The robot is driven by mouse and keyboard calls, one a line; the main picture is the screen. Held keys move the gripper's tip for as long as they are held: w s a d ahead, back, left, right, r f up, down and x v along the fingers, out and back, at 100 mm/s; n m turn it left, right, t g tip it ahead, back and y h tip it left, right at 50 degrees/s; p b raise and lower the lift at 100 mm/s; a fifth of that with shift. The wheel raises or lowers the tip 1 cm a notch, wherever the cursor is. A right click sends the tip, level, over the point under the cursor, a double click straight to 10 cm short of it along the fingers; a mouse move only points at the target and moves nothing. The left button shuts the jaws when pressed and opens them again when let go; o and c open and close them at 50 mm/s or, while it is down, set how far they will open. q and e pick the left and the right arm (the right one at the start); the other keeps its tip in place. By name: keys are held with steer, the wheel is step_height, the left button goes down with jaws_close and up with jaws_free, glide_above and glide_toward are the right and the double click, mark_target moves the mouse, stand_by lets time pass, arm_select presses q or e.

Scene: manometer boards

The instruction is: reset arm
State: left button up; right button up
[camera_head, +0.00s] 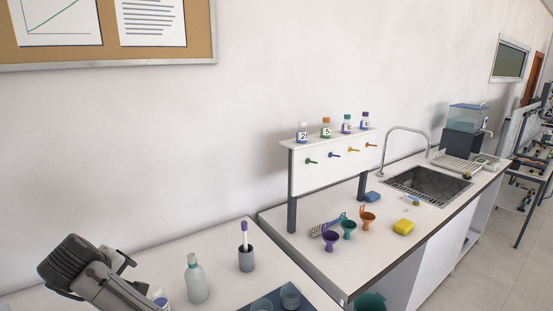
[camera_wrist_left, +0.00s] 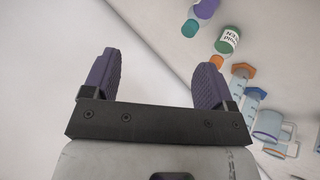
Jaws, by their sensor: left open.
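My left gripper (camera_head: 88,262) shows at the lower left of the head view, raised over the near counter with its arm running down to the bottom edge. In the left wrist view my left gripper (camera_wrist_left: 157,78) has its two dark purple ribbed fingers wide apart. Nothing is between the fingers; only pale surfaces show behind them. A small white and blue item is partly hidden behind the arm in the head view. My right gripper is in neither view.
On the near counter stand a pale green bottle (camera_head: 196,279) and a grey cup (camera_head: 246,259) with a purple-capped tube. A white board (camera_head: 332,162) carries several small bottles. Funnels and a yellow sponge (camera_head: 403,227) lie before the sink (camera_head: 428,185). The wrist view shows a labelled bottle (camera_wrist_left: 228,40).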

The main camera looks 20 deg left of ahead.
arm_select(q)
steer(key=w+d+r+m+t+y, duration=0.1)
steer(key=d+r+m+t+y, duration=0.1)
steer(key=r+t, duration=0.35)
steer(key=w+d+r+m+t+y, duration=0.1)
steer(key=d+r+m+t+y, duration=0.15)
steer(key=r, duration=0.65)
steer(key=d+f+m+h, duration=0.6)
steer(key=d+f+m, duration=0.45)
steer(key=d, duration=0.55)
steer(key=s+d+f+m+g+h, duration=0.1)
steer(key=s+d+f+g, duration=0.2)
steer(key=f, duration=0.5)
steer(key=s+d+f+m+g+h, duration=0.1)
steer(key=s+d+f+m, duration=0.15)
steer(key=s+f, duration=0.35)
steer(key=s+d+f+g, duration=0.1)
steer(key=s+d+f, duration=0.2)
steer(key=f, duration=0.6)
steer(key=s+f+g, duration=0.6)
steer(key=s+f, duration=0.6)
steer(key=s, duration=0.4)
step_height(320, 180, up, 32)
steer(key=p, duration=3.2)
steer(key=shift+w+m+t, duration=0.3)
steer(key=shift+w+m, duration=0.15)
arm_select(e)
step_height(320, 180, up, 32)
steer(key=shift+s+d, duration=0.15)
